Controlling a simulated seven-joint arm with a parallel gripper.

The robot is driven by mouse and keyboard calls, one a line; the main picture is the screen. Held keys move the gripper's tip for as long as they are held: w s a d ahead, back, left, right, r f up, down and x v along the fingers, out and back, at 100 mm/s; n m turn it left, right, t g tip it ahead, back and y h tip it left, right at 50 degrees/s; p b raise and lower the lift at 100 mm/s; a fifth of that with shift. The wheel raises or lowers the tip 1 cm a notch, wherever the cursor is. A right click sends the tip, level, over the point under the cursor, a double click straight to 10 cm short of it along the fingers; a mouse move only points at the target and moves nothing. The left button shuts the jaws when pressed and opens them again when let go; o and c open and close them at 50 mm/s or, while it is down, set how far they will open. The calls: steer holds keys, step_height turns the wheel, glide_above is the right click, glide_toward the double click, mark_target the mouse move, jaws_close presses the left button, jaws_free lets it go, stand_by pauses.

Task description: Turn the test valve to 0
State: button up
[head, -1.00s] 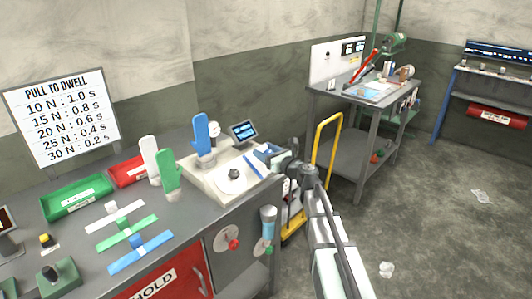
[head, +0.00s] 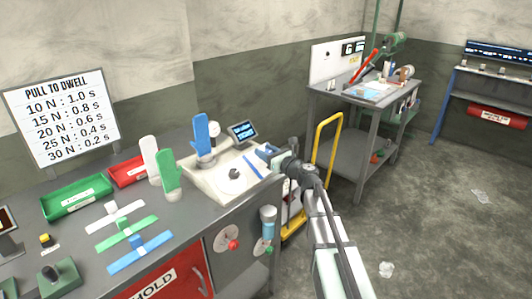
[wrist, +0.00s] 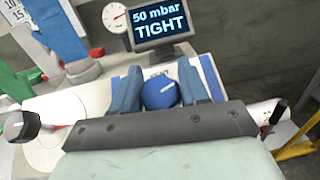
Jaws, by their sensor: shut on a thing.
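The test valve appears as a round blue knob (wrist: 161,92) with a white mark in the wrist view. My gripper (wrist: 168,88) has its two blue fingers on either side of the knob, shut on it. In the head view my gripper (head: 268,152) is at the right end of the pale test station (head: 212,186), and the knob is hidden there. The station's screen (wrist: 158,20) reads "50 mbar TIGHT". No scale numbers are readable around the knob.
A blue glove form (head: 201,134) stands on the station, with a round gauge (wrist: 115,17) behind. A black knob (head: 234,173) is left of my gripper. Green (head: 170,174) and white (head: 150,160) gloves stand farther left. A yellow cart handle (head: 329,118) is close on the right.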

steer(key=shift+n+g+y, duration=0.3)
steer(key=shift+n+y, duration=0.1)
steer(key=shift+n, duration=0.1)
steer(key=n+g+y, duration=0.2)
steer(key=n+g, duration=0.1)
steer(key=n, duration=0.1)
steer(key=shift+a, duration=0.1)
steer(key=n+g+y, duration=0.1)
steer(key=n+g, duration=0.3)
steer(key=shift+s+a+n+g+y, duration=0.1)
steer(key=shift+s+n+g+y, duration=0.05)
steer(key=shift+n+g+y, duration=0.2)
steer(key=n+g, duration=0.6)
steer(key=shift+s+f, duration=0.15)
steer(key=shift+s, duration=0.15)
steer(key=shift+s+f+n+g+h, duration=0.1)
steer(key=shift+s+n+g+h, duration=0.1)
steer(key=shift+n+g+h, duration=0.55)
steer(key=shift+s+n, duration=0.1)
steer(key=shift+n, duration=0.2)
steer(key=o, duration=1)
steer(key=shift+c, duration=0.2)
